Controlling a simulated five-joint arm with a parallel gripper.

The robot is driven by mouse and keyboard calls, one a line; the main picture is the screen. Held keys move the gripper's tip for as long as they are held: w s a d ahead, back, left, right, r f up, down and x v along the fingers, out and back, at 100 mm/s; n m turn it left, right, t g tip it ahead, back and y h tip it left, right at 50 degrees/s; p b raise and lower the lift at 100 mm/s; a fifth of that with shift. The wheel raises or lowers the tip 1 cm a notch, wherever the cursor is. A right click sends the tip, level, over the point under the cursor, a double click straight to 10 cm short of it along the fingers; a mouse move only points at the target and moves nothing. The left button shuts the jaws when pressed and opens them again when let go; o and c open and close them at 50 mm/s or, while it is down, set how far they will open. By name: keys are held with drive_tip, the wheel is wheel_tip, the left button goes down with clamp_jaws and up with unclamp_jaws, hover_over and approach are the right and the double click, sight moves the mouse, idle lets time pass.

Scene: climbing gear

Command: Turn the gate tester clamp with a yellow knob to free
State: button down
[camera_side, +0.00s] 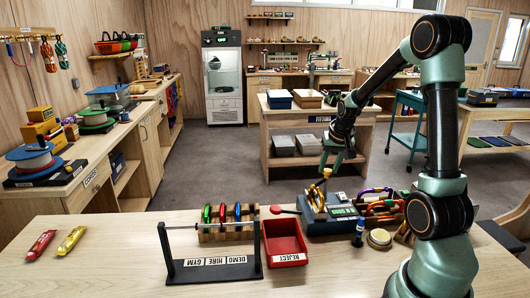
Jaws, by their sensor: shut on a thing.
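The gate tester (330,228) is a dark box with a green-lit display (342,212), on the near table right of the red tray. Its clamp (317,196) stands at the upper left of the box, with a yellow knob (326,173) on top. My gripper (325,168) points down from my arm and is shut on the yellow knob. The fingers are small here and partly cover the knob, so the clamp's exact setting cannot be read.
A red tray labelled REJECT (284,240) sits just left of the tester. A black rack (212,268) with coloured carabiners behind it stands farther left. Carabiners (380,205), a blue bottle (358,233) and a tape roll (379,238) crowd the right.

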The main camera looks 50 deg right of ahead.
drive_tip(key=shift+w+a, duration=0.15)
drive_tip(key=shift+a, duration=0.05)
drive_tip(key=c, duration=0.5)
unclamp_jaws()
drive_tip(key=shift+r, duration=0.1)
drive_tip(key=v, duration=1.2)
